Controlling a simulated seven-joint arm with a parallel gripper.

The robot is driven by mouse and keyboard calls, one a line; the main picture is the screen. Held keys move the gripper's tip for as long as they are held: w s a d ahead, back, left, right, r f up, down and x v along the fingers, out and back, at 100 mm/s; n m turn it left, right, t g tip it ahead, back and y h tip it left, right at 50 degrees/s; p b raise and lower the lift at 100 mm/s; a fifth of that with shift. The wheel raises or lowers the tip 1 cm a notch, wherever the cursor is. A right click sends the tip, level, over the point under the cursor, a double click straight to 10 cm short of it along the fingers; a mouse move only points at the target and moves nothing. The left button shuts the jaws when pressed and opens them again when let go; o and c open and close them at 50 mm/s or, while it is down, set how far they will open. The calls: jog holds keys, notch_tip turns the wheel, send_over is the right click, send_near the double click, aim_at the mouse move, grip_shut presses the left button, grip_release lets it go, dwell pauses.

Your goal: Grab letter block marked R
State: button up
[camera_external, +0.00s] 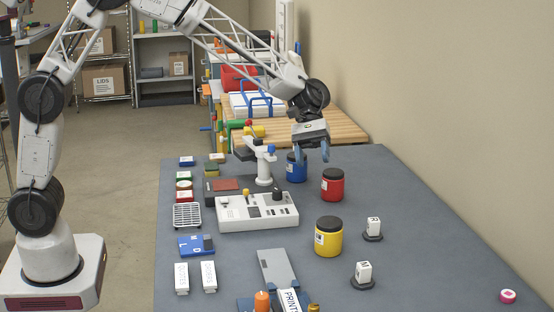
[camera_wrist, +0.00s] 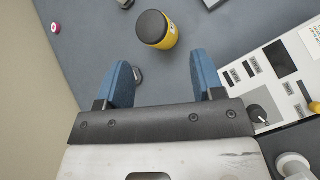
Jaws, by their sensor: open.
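A white letter block (camera_external: 374,225) stands on a dark round base at the right of the table; its mark looks like an R but is small. A second white block (camera_external: 363,270) on a similar base stands nearer the camera, with a different letter that looks like M. My gripper (camera_external: 312,157) is open and empty, above the table near the blue and red jars, behind and left of the blocks. In the wrist view, my open fingers (camera_wrist: 162,62) point down; a block on its base (camera_wrist: 138,74) is partly hidden by the left finger, its letter unreadable.
A yellow jar (camera_external: 328,238) stands left of the blocks. A red jar (camera_external: 332,186) and a blue jar (camera_external: 296,169) stand by my gripper. A white control panel (camera_external: 257,212) lies left. A pink roll (camera_external: 507,296) sits far right. The wall bounds the right side.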

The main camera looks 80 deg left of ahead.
aim_at(376, 225)
jog(key=w+f+n+h, duration=0.1)
jog(key=w+f, duration=0.4)
jog(key=w+d+f+n+h, duration=0.1)
jog(key=w+f+n, duration=0.1)
jog(key=w+f, duration=0.3)
jog(key=w+d+f+n+h, duration=0.1)
jog(key=w+f+n+h, duration=0.1)
jog(key=w+f, duration=0.3)
jog(key=shift+w+d, duration=0.2)
jog(key=shift+w, duration=0.55)
jog(key=shift+x, duration=1.25)
jog(key=shift+d, duration=0.1)
jog(key=shift+x, duration=2.55)
jog(key=shift+r, duration=0.1)
grip_shut()
